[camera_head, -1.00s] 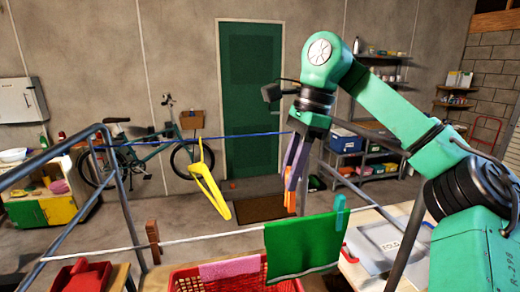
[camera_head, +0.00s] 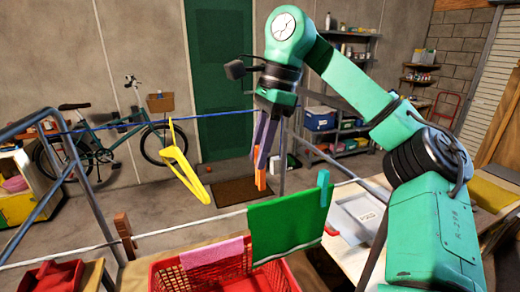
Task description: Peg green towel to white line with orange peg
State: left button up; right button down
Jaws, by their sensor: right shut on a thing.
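The green towel (camera_head: 290,226) hangs over the white line (camera_head: 186,228) above the red basket. A teal peg (camera_head: 323,188) sits at the towel's top right corner. The orange peg (camera_head: 260,179) is held between the fingertips of my right gripper (camera_head: 261,168), which is shut on it and points down. In this view the peg is just above the towel's top left part; I cannot tell its depth from the line. My left gripper is not in view.
A red basket (camera_head: 170,278) with a pink cloth (camera_head: 212,252) stands below the line. A brown peg (camera_head: 125,236) is on the white line at left. A yellow hanger (camera_head: 180,160) hangs from the blue line (camera_head: 213,115) behind. A table (camera_head: 345,250) is at right.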

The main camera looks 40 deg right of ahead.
aim_at(264, 179)
jog(key=shift+s+f, duration=0.25)
jog(key=shift+f, duration=0.05)
jog(key=shift+s+f+b, duration=0.2)
jog(key=shift+f+b, duration=0.15)
jog(key=shift+b, duration=0.15)
jog(key=shift+f, duration=0.25)
jog(key=shift+w+f+b, duration=0.3)
jog(key=shift+f+b, duration=0.35)
jog(key=shift+f, duration=0.05)
jog(key=shift+s+f+b, duration=0.15)
jog(key=shift+f+b, duration=0.35)
jog(key=shift+f, duration=0.05)
jog(key=shift+d+b+x, duration=0.25)
jog(key=shift+b+x, duration=0.55)
jog(key=shift+x, duration=0.3)
jog(key=shift+d+b+x, duration=0.25)
jog(key=shift+b+x, duration=0.55)
jog(key=shift+x, duration=0.35)
jog(key=c, duration=0.6)
grip_release()
jog(key=shift+s, duration=0.2)
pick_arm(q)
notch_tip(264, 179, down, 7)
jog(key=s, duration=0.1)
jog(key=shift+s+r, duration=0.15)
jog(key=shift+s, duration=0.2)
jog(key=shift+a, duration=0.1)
